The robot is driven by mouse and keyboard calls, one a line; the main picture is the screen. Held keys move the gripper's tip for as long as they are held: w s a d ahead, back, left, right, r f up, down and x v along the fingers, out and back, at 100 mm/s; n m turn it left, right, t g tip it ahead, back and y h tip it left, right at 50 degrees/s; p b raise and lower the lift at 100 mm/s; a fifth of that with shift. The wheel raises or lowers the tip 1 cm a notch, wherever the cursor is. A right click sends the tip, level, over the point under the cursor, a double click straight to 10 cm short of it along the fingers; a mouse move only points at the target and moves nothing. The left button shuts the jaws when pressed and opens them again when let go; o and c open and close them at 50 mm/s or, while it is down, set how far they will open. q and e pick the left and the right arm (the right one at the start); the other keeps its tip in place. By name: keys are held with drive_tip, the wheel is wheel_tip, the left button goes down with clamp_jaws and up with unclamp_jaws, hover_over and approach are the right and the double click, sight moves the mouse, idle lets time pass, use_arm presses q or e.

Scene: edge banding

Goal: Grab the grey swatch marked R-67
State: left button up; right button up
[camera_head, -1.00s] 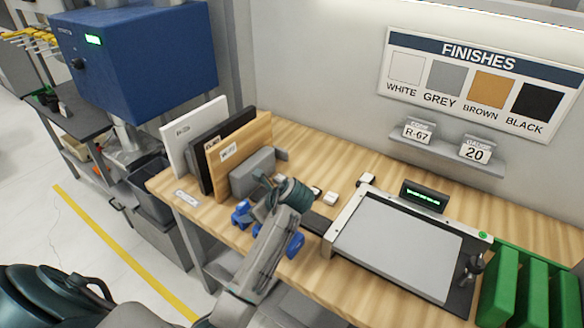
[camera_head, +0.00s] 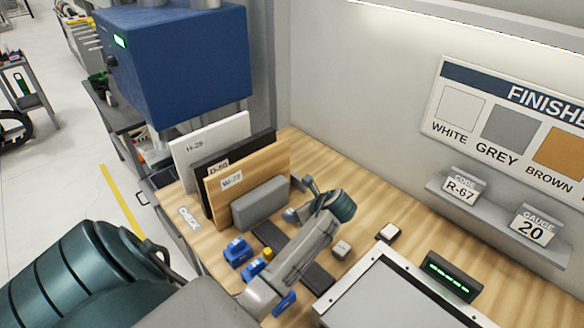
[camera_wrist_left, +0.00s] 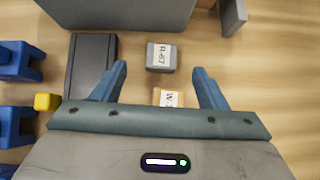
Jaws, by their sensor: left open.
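The small grey swatch marked R-67 (camera_wrist_left: 162,57) lies flat on the wooden bench in the left wrist view. My left gripper (camera_wrist_left: 160,67) is open above it, with its fingertips apart on either side of the swatch in that picture. A wood-coloured swatch (camera_wrist_left: 169,97) with a partly hidden label lies just nearer the palm. My right gripper is not in view.
A grey block (camera_head: 258,203) stands before upright boards (camera_head: 210,140). A dark pad (camera_wrist_left: 91,65), blue fixtures (camera_head: 238,252) and a yellow cube (camera_wrist_left: 47,102) lie left of the swatch. A light swatch (camera_head: 341,248) and dark-edged swatch (camera_head: 389,232) lie rightward, near a grey-topped device (camera_head: 395,300).

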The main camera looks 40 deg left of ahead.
sight(290, 212)
use_arm(q)
drive_tip(key=shift+w+a+f, duration=0.1)
drive_tip(key=shift+a+f, duration=0.2)
drive_tip(key=p+x, duration=0.2)
drive_tip(key=shift+w+a+f, duration=0.15)
drive_tip(key=shift+f, duration=0.05)
drive_tip(key=shift+p+x, duration=0.35)
drive_tip(key=shift+x, duration=0.75)
drive_tip(key=shift+a+f, duration=0.1)
drive_tip(key=shift+f, duration=0.3)
drive_tip(key=c, duration=0.9)
drive_tip(key=shift+c, duration=0.7)
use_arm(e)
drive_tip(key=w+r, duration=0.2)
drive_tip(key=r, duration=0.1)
